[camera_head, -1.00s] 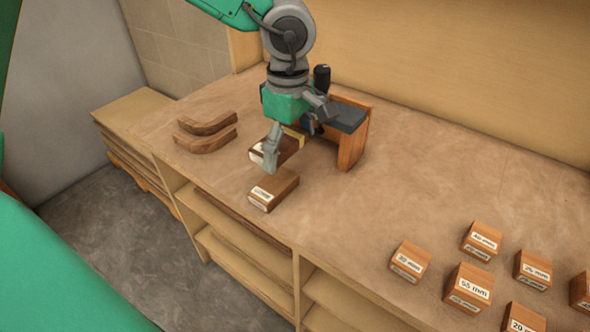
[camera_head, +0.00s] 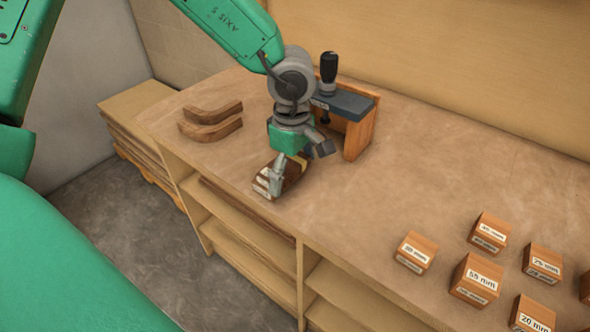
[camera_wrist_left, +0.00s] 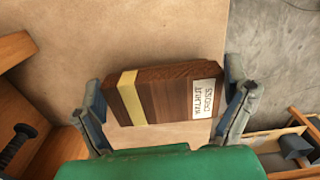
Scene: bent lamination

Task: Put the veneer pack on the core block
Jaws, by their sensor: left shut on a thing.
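The veneer pack (camera_head: 292,174) is a dark brown layered block with a yellow band and a white walnut label, clear in the left wrist view (camera_wrist_left: 165,93). My left gripper (camera_head: 289,176) is shut on it, one finger at each end. My right gripper is not in view.
A wooden stand with a grey top and black-handled clamp (camera_head: 345,103) is close behind the gripper. Two curved brown pieces (camera_head: 211,121) lie at left. Several labelled blocks (camera_head: 476,278) stand at right. The bench middle (camera_head: 390,180) is clear.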

